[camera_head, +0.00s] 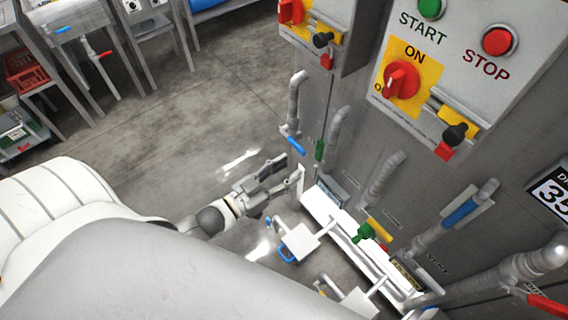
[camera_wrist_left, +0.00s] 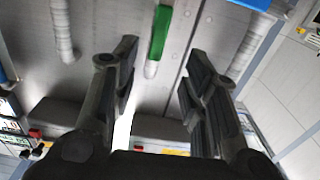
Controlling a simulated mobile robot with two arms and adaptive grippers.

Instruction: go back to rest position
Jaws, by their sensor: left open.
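My left gripper (camera_head: 270,178) is in the lower middle of the head view, in front of the grey machine (camera_head: 345,110). It is open, and nothing shows between its fingers. In the left wrist view the two dark fingers (camera_wrist_left: 158,85) stand apart. A green valve handle (camera_wrist_left: 160,32) on a pipe appears beyond the gap between them, apart from the fingers. My white arm fills the lower left of the head view. My right gripper does not show in either view.
The machine carries a red rotary switch (camera_head: 401,82), a green start button (camera_head: 431,8), a red stop button (camera_head: 498,41) and several pipes with coloured handles. White pedals (camera_head: 302,241) stick out low down. Grey floor (camera_head: 200,110) is open to the left, with steel tables behind.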

